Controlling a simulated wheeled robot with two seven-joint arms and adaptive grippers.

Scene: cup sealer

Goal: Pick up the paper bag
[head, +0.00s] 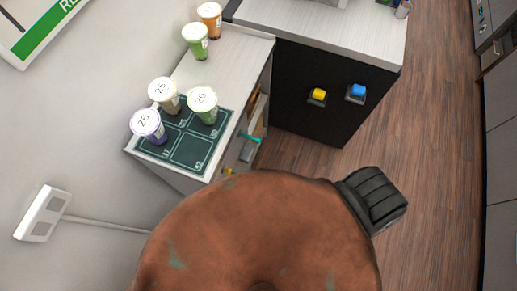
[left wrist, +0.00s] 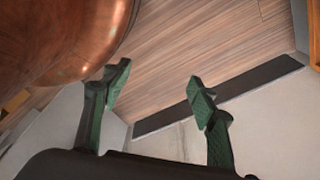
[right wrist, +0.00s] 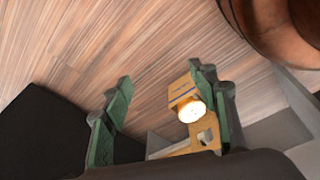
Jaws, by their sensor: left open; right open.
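No whole paper bag is clear in any view. In the right wrist view a tan, paper-like item (right wrist: 208,137) with a cut-out hole lies beyond the right finger, and I cannot tell if it is the bag. My right gripper (right wrist: 160,78) is open and empty, with its right finger partly covering that item. My left gripper (left wrist: 158,80) is open and empty over the floor. Neither gripper can be made out surely in the head view. A brownish item (head: 256,108) shows at the open side of the counter in the head view, partly hidden.
Several lidded cups, including a green one (head: 203,106) and a purple one (head: 148,126), stand on or near a dark green mat (head: 191,153) on the counter (head: 239,55). Yellow (head: 318,96) and blue (head: 357,92) buttons are on a black panel. Wood floor (head: 430,130) is clear at right.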

